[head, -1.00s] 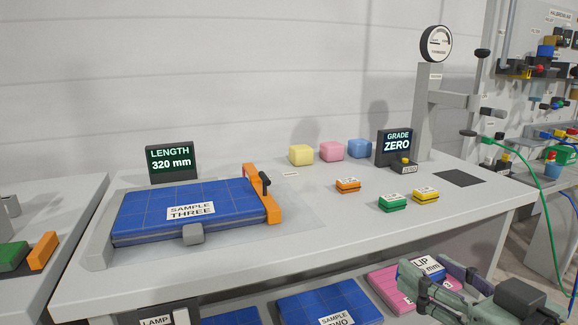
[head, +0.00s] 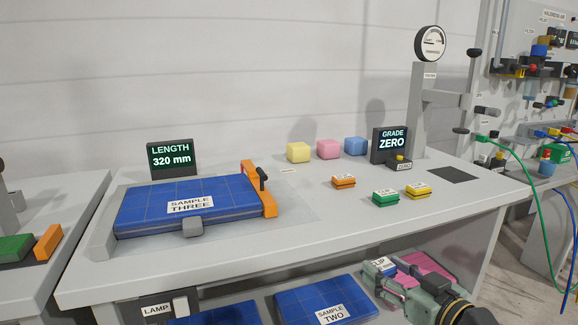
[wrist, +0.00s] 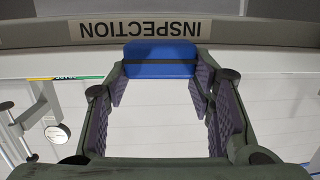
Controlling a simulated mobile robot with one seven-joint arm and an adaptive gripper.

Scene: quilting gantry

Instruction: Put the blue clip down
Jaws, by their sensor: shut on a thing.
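The blue clip (wrist: 160,70) is a flat blue block with a dark band, held between the two fingertips of my gripper (wrist: 160,84) in the wrist view. In the head view my gripper (head: 384,279) is at the lower right, below the table's front edge and in front of the lower shelf. The clip's white label (head: 379,265) shows at the fingertips there; most of the clip is hidden by the fingers. Orange (head: 343,182), green (head: 385,198) and yellow (head: 418,191) clips lie on the right part of the table top (head: 330,240).
A blue sample (head: 205,203) lies in the length gauge at the left. Yellow, pink and blue cubes (head: 328,149) stand at the back. The gauge stand (head: 421,110) is at the right. The table's front middle is clear.

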